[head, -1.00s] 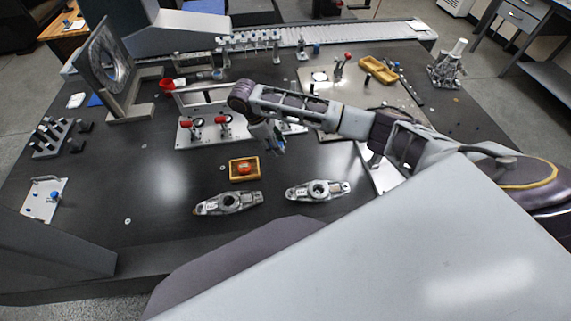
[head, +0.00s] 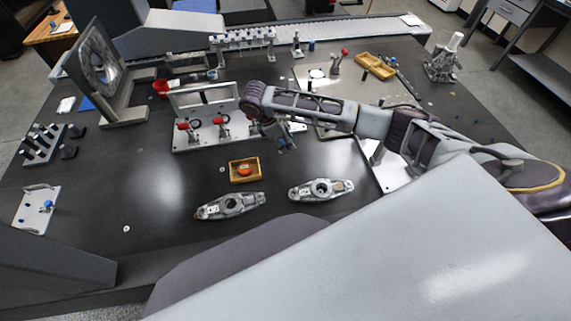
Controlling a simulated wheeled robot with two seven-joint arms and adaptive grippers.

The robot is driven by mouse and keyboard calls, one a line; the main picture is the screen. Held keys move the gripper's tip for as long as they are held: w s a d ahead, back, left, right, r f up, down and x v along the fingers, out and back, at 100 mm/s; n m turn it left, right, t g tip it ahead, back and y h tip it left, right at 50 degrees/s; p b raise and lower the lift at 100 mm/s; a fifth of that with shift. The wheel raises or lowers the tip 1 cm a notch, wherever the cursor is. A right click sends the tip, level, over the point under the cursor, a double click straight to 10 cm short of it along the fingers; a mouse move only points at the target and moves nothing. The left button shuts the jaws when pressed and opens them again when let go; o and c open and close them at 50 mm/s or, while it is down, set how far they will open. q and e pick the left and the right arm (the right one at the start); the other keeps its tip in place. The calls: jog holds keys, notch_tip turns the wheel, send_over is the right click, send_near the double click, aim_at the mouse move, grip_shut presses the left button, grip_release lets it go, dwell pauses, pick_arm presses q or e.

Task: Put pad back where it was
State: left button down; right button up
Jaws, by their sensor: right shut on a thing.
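My right arm reaches in from the right across the dark table. Its gripper (head: 287,146) points down over the table, just right of the plate with red-handled clamps (head: 208,136). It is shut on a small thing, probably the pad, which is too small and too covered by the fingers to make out. A small yellow tray (head: 232,178) with a round orange-red piece (head: 244,171) in it lies to the left and nearer. My left gripper is not in view.
Two grey metal castings, a left one (head: 230,205) and a right one (head: 321,189), lie in front. A framed disc (head: 98,60) stands at the left.

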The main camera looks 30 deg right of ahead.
jog(key=shift+f, duration=0.1)
jog(key=shift+f, duration=3)
jog(key=shift+f, duration=1.9)
jog(key=shift+f, duration=0.1)
jog(key=o, duration=0.9)
jog(key=v, duration=1.2)
